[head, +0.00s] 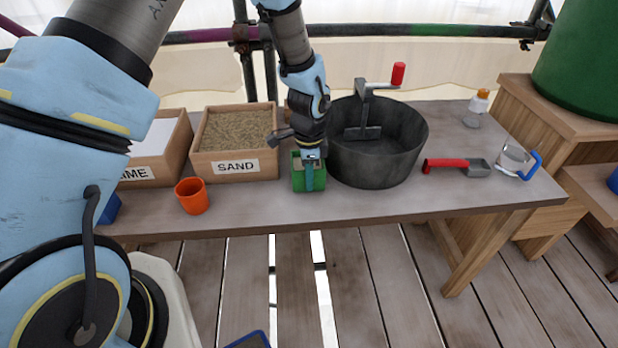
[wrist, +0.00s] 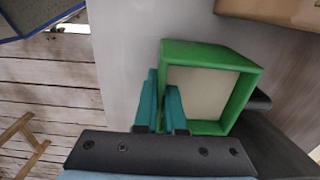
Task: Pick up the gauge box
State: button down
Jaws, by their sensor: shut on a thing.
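The gauge box, a small green open box (head: 297,182), is at the front of the wooden table (head: 440,199), between the sand box and the dark tub. In the wrist view the green box (wrist: 212,52) shows its thick rim and a pale interior. My gripper (head: 309,178) points down at the box, and its teal fingers (wrist: 163,103) are shut on one side wall, one finger on each side of it. I cannot tell whether the box rests on the table or hangs just above it.
The dark mixing tub (head: 375,160) with a red-handled crank stands close on the right. The sand box (head: 235,145) and an orange cup (head: 192,196) are on the left. A red-handled scoop (head: 457,167), a blue-handled jug (head: 514,162) and a bottle (head: 476,108) are farther right.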

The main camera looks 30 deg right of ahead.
jog(key=shift+f, duration=0.2)
jog(key=shift+f, duration=0.2)
jog(key=c, duration=1)
grip_release()
notch_tip(320, 180, up, 12)
jog(key=b, duration=0.3)
jog(key=shift+r, duration=0.25)
